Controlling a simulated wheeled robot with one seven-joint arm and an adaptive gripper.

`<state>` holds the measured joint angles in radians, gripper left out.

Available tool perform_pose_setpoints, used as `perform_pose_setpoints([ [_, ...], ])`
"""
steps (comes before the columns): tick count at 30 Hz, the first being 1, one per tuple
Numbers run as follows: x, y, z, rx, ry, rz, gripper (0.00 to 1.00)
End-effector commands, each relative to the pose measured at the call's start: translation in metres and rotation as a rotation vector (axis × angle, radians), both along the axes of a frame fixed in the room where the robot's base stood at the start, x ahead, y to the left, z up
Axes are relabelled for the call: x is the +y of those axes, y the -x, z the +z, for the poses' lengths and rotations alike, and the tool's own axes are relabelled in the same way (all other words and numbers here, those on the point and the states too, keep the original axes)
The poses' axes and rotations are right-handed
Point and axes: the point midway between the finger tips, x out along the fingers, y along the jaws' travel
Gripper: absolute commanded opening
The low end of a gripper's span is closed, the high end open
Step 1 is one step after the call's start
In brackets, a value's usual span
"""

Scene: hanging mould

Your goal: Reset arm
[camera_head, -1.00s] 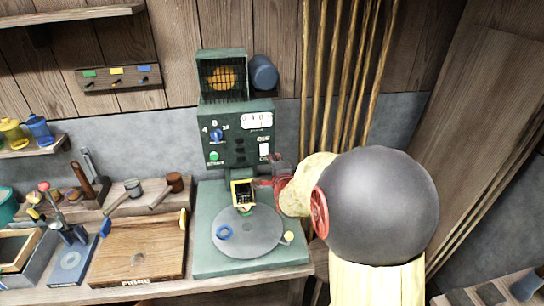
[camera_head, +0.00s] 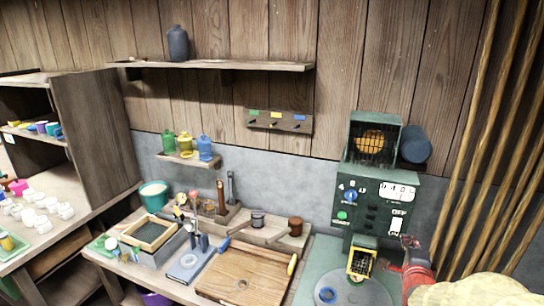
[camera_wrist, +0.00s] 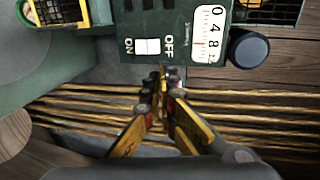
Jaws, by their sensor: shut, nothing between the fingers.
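My gripper (camera_wrist: 160,80) is shut and empty in the wrist view, its yellow and dark fingers together in front of the green machine (camera_wrist: 190,50). In the head view, my gripper is small and partly hidden by my red and cream arm parts at the lower right, beside the machine's lower right side. The green machine (camera_head: 372,190) stands on the bench with a START button, a dial, a 0-4-8 scale and an ON/OFF switch (camera_wrist: 147,47). I cannot tell whether the fingertips touch anything.
Thin wooden rods (camera_head: 490,150) stand right of the machine, close behind my gripper. A dark blue cylinder (camera_head: 415,144) juts from the machine's upper right. A wooden board (camera_head: 245,275), hammers and small tools fill the bench to the left. A shelf (camera_head: 220,65) hangs above.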

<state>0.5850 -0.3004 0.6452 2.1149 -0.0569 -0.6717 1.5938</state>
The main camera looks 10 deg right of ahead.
Motion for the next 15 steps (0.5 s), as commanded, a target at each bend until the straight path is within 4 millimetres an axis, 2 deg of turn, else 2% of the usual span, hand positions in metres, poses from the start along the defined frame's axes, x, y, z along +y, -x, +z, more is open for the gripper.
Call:
perform_pose_setpoints([
  [2, 0.000, 0.001, -0.003, 0.035, 0.035, 0.010, 0.00],
  [4, 0.002, 0.004, -0.017, 0.122, 0.076, 0.031, 0.00],
  [5, 0.003, 0.007, -0.026, 0.176, 0.097, 0.043, 0.00],
  [8, 0.013, 0.027, -0.072, 0.419, 0.163, 0.120, 0.00],
  [9, 0.019, 0.039, -0.087, 0.525, 0.190, 0.165, 0.00],
  [12, 0.040, 0.069, -0.107, 0.754, 0.264, 0.303, 0.00],
  [15, 0.075, 0.097, -0.112, 0.942, 0.347, 0.485, 0.00],
])
